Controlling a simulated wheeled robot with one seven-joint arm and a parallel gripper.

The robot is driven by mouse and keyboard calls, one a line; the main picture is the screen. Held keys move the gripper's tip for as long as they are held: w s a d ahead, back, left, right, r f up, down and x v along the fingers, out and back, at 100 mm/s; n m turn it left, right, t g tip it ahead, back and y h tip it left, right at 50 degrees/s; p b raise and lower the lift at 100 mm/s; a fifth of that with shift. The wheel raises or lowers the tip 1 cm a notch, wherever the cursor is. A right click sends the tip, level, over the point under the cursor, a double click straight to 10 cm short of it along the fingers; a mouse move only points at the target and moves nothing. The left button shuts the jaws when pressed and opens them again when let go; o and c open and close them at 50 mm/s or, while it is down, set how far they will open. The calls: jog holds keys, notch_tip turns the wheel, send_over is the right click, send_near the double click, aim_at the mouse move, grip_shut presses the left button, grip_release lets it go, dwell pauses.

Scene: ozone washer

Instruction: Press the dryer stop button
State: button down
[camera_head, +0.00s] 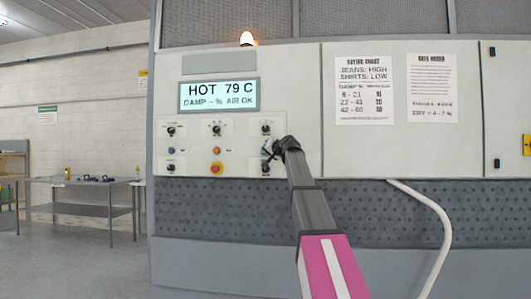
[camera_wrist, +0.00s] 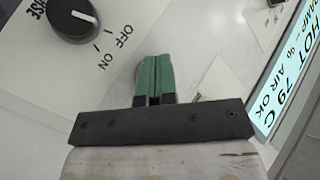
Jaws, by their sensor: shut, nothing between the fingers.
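The dryer's control panel (camera_head: 192,140) faces me with knobs and buttons in rows; the small labels are too small to read, so I cannot tell which is marked stop. A large red button on a yellow base (camera_head: 216,168) is in the bottom middle. A small red button (camera_head: 216,151) is just above it, and a small blue button (camera_head: 171,150) is to the left. My gripper (camera_head: 267,152) is shut and empty in front of the right column, hiding part of it. In the wrist view its green fingertips (camera_wrist: 154,68) are together, close to the panel; contact is unclear.
A lit display (camera_head: 219,95) reads HOT 79 C. Black knobs (camera_head: 216,130) stick out around the buttons; one large knob (camera_wrist: 73,18) marked OFF and ON shows in the wrist view. A white hose (camera_head: 440,215) hangs at right. A workbench (camera_head: 85,182) stands far left.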

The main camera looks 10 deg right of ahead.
jog(key=shift+s, duration=0.1)
jog(key=shift+s+a, duration=0.3)
jog(key=shift+s, duration=0.45)
jog(key=shift+s, duration=0.1)
jog(key=s, duration=0.1)
jog(key=s+a, duration=0.1)
jog(key=s, duration=0.2)
jog(key=shift+s+a, duration=0.25)
jog(key=shift+s, duration=0.05)
dwell(0.8)
